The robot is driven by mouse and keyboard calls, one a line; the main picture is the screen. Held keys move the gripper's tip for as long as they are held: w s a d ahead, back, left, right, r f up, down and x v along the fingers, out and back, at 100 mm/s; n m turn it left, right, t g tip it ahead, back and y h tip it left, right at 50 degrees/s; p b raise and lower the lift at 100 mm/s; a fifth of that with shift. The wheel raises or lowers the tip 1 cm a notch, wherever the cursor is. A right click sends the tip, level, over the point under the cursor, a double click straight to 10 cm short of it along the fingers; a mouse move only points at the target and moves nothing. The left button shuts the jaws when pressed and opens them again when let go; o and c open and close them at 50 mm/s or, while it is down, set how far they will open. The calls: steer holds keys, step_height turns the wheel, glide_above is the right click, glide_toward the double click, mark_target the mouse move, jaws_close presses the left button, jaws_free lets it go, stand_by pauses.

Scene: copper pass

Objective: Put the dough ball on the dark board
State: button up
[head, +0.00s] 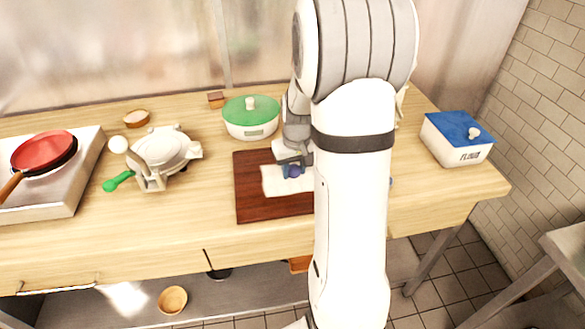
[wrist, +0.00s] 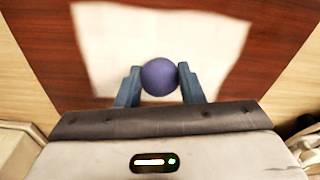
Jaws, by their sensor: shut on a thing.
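My gripper (wrist: 160,84) is shut on a purple-blue ball (wrist: 160,77), which sits between the two fingertips. In the head view the ball (head: 293,171) shows small and dark blue under my gripper. The dark board (head: 250,205) is a reddish-brown slab on the table, with a white sheet (head: 279,187) lying on it. The board (wrist: 52,45) and sheet (wrist: 110,40) also show in the wrist view. The ball is over the sheet. I cannot tell whether it touches the sheet. My arm hides the board's right part in the head view.
A white pot with a green lid (head: 251,117) stands behind the board. A white press (head: 165,152) with a green handle is left of it. A red pan (head: 43,150) is on a stove at far left. A blue-lidded flour box (head: 457,138) stands at right.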

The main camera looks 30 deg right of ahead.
mark_target(296, 172)
steer(key=shift+f, duration=0.2)
steer(key=o, duration=1)
step_height(296, 172, up, 12)
steer(key=s, duration=0.1)
steer(key=shift+n+t, duration=0.6)
steer(key=shift+t, duration=0.1)
steer(key=s+a, duration=0.4)
steer(key=s, duration=0.2)
steer(key=s+a, duration=0.5)
steer(key=s, duration=0.1)
steer(key=s+a, duration=0.5)
steer(key=s, duration=0.1)
steer(key=shift+a+r, duration=0.2)
steer(key=shift+r, duration=0.1)
